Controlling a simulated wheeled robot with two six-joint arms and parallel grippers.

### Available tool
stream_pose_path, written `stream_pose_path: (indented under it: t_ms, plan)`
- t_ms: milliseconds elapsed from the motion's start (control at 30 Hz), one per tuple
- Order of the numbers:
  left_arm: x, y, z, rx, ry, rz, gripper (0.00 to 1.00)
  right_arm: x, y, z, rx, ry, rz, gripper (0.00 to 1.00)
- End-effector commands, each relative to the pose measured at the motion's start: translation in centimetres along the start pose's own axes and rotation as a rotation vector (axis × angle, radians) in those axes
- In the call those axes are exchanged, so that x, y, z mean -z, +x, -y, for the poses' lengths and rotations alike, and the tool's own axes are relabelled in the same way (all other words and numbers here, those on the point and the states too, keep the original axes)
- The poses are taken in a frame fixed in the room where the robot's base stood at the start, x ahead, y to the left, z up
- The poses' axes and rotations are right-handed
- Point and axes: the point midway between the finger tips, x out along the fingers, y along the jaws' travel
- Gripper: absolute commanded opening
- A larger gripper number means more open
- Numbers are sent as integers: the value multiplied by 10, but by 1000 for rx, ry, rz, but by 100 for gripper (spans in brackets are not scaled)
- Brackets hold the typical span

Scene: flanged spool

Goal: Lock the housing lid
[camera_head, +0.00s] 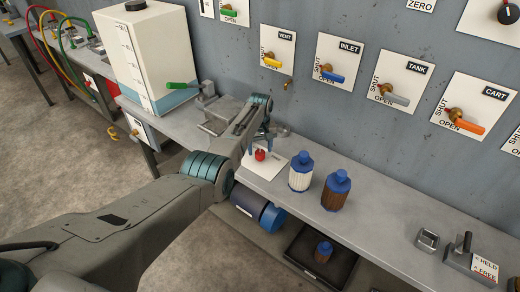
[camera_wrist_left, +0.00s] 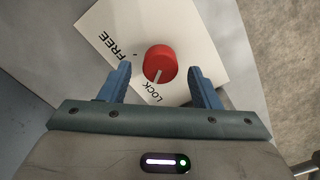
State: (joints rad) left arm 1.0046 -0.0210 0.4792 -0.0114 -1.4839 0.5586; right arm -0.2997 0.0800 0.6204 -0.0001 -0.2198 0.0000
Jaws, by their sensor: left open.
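A red knob (camera_head: 260,155) sits on a white plate (camera_head: 262,172) on the bench. It also shows in the left wrist view (camera_wrist_left: 160,60), where the plate (camera_wrist_left: 185,30) carries the words FREE and LOCK. The knob's white mark points toward the LOCK word. My left gripper (camera_head: 260,146) is open above the knob, with its blue fingers (camera_wrist_left: 159,74) toward either side of it and a gap to each. I cannot tell which part is the housing lid; a grey metal fixture (camera_head: 213,112) stands behind my left arm, partly hidden. My right gripper is out of view.
A white tank (camera_head: 145,55) stands at the left, with a green handle (camera_head: 180,86) near it. A white-bodied bottle (camera_head: 300,175) and a brown one (camera_head: 335,192), both blue-capped, stand right of the knob. Valve panels line the wall. The bench between the bottles and the HELD/FREE latch (camera_head: 460,248) is mostly clear.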

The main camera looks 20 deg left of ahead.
Motion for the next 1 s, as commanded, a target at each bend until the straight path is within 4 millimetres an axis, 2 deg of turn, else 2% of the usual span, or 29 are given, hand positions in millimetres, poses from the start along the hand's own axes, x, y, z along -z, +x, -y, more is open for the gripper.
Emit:
stream_pose_path:
  t_ms: [100,300,500,700,1000]
  plan:
    - [0,-20,0,-2,0,-4,57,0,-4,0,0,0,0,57]
    - [1,-59,-1,-3,0,-5,57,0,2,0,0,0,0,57]
    - [0,-88,0,-2,0,-4,57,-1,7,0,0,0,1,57]
    - [0,-98,0,-1,0,-2,57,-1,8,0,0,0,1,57]
    - [0,-98,0,-1,0,-2,57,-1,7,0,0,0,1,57]
